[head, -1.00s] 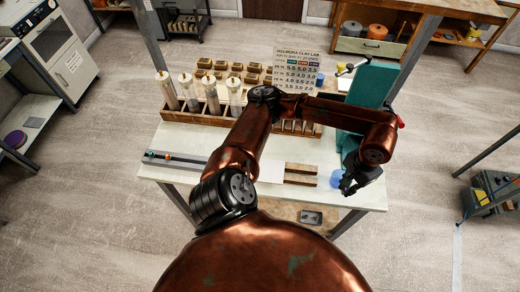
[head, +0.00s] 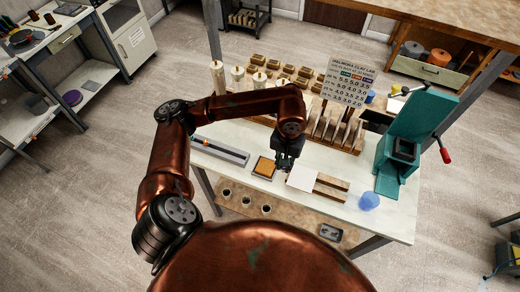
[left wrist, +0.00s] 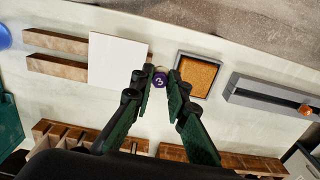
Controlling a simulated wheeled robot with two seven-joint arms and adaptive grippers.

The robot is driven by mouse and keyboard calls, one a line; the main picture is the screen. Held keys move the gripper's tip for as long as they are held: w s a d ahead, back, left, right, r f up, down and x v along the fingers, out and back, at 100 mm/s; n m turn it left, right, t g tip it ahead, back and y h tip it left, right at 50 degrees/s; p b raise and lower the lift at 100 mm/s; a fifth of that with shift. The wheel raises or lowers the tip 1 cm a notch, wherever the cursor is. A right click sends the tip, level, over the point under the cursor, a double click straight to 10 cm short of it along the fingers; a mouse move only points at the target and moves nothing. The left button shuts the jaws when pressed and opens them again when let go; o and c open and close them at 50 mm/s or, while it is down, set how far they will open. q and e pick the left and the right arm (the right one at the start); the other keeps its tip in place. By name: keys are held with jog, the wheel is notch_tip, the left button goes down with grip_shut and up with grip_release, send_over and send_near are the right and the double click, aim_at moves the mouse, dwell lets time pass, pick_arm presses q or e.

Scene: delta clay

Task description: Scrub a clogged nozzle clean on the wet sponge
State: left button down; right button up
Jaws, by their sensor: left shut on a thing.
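The wet sponge looks like an orange-brown pad in a grey-rimmed square tray (head: 264,167) on the table; the pad (left wrist: 201,74) also shows in the left wrist view. My left gripper (head: 287,168) is over the table between this tray and a white sheet. In the left wrist view its fingertips (left wrist: 160,84) are shut on a small purple nozzle marked 3 (left wrist: 159,79). The nozzle is just beside the tray, not over the pad. Its tip and any clog are hidden, and its height above the table is unclear. My right gripper is not in view.
The white sheet (head: 302,178) and wooden strips (head: 331,187) lie right of my gripper. A grey rail (head: 219,150) lies left of the sponge tray. A teal press (head: 412,125) and a blue translucent item (head: 369,201) are at the right. Wooden racks (head: 340,132) stand behind.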

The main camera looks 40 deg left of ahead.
pick_arm(q)
jog(key=shift+a+r+n+p, duration=0.15)
jog(key=shift+n+p, duration=0.05)
jog(key=shift+n, duration=0.4)
jog(key=shift+a+r+n+p, duration=0.1)
jog(key=shift+r+n+p, duration=0.05)
jog(key=shift+n, duration=0.45)
jog(key=n, duration=0.1)
jog(key=n+p, duration=0.1)
jog(key=n, duration=0.3)
jog(key=shift+w+a+r+p, duration=0.15)
jog(key=shift+a+p, duration=0.1)
jog(key=shift+p, duration=0.05)
jog(key=shift+w+a+f+n+p, duration=0.2)
jog(key=shift+a+f+n+p, duration=0.75)
jog(key=shift+n, duration=4.35)
jog(key=shift+w+a+f+n+p, duration=0.35)
jog(key=shift+a+n+p, duration=0.7)
jog(key=shift+n, duration=4.25)
jog(key=shift+w+a+f+n+p, duration=0.1)
jog(key=shift+a+f+n+p, duration=0.95)
jog(key=shift+n, duration=4.25)
jog(key=shift+d+f, duration=0.4)
jog(key=shift+f, duration=0.45)
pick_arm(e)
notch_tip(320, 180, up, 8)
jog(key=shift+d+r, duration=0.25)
